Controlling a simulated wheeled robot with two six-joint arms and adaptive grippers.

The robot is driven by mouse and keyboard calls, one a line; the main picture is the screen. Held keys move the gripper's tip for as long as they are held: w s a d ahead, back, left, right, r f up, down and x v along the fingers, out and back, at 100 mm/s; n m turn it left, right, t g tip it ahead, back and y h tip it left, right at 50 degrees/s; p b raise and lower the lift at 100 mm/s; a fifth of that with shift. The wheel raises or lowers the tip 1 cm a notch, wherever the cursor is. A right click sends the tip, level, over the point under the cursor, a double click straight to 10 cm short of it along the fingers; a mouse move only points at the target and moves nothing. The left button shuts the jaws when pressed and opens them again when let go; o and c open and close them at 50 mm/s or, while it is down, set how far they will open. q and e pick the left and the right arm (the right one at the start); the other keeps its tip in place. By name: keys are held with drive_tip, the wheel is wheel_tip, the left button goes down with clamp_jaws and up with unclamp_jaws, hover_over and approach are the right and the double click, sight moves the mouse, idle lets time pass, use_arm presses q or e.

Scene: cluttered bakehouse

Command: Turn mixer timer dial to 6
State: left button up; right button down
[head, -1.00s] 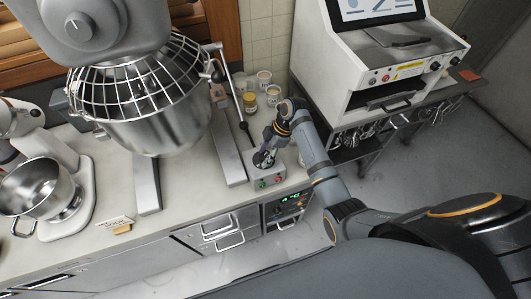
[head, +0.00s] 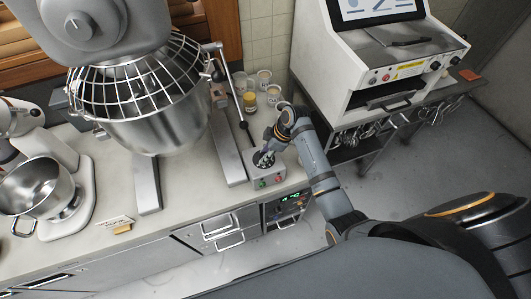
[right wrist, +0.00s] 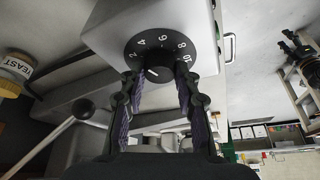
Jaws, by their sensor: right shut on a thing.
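The mixer's grey control box (head: 266,180) stands on the bench at the foot of the mixer, with a green and a red button on its front. The black timer dial (right wrist: 160,52) shows in the right wrist view, marked 2, 4, 6, 8 and 10 in white. Its white pointer line is at the lower middle, away from the 6; the exact reading is unclear. My right gripper (head: 264,158) is over the box, its fingers (right wrist: 157,90) on either side of the dial's knob and shut on it. In the head view the gripper largely covers the dial. My left gripper is not in view.
The large mixer with its guarded bowl (head: 160,110) stands left of the box. A black-knobbed lever (head: 235,100) rises close by. Several small jars (head: 249,101) stand behind. A white machine (head: 385,60) is at the right. A smaller mixer (head: 50,185) is far left.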

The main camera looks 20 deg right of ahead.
drive_tip(key=m+t, duration=0.1)
drive_tip(key=m, duration=0.1)
drive_tip(key=m+h, duration=0.1)
drive_tip(key=m, duration=0.2)
drive_tip(key=shift+s+a+m+t, duration=0.1)
drive_tip(key=shift+a+m+t, duration=0.05)
drive_tip(key=shift+m+t, duration=0.2)
drive_tip(key=shift+m+t+h, duration=0.45)
drive_tip(key=shift+m+h, duration=0.35)
drive_tip(key=shift+m, duration=1.05)
drive_tip(key=c, duration=1)
unclamp_jaws()
drive_tip(key=shift+o, duration=0.2)
drive_tip(key=v, duration=1.2)
